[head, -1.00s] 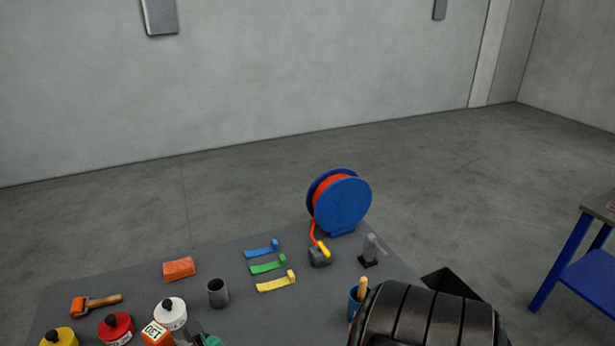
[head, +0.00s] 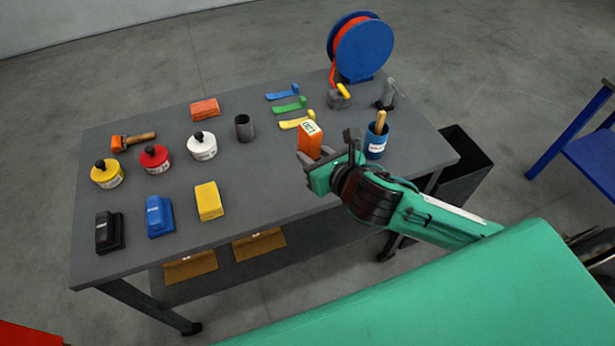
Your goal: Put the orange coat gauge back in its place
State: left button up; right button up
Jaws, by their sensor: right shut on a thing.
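The orange coat gauge (head: 309,143) is a small orange block with a white display face on top, at the right-hand part of the grey table (head: 262,190). My right gripper (head: 327,158) is shut on it, reaching in from the lower right. The gauge looks upright, and I cannot tell whether its base touches the table. The gripper hides part of its lower right side. My left gripper is out of view.
A yellow strip (head: 296,122) lies just behind the gauge, and a blue cup (head: 376,142) with a wooden handle stands right. A blue reel (head: 362,50) stands at the back. Cans, including a white one (head: 203,148), and blocks, including a yellow one (head: 209,203), fill the left. The table's front middle is clear.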

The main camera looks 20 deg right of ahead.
aim_at(306, 127)
jog(key=w, duration=0.1)
jog(key=w+r+n+y+b, duration=0.1)
jog(key=w+r+y, duration=0.1)
jog(key=w, duration=0.1)
jog(key=shift+a+r+n+g, duration=0.1)
jog(key=shift+r+n+g, duration=0.1)
jog(key=shift+n+g, duration=0.15)
jog(key=shift+w+d+r+n+y+b, duration=0.2)
jog(key=shift+w+r+n+y+b, duration=0.15)
jog(key=shift+w+r+b, duration=0.25)
notch_tip(306, 127, down, 20)
jog(key=shift+w+r+p, duration=0.1)
jog(key=shift+w+p, duration=0.05)
jog(key=shift+p, duration=0.45)
jog(key=shift+f, duration=0.2)
jog(key=o, duration=1)
jog(key=shift+o, duration=0.2)
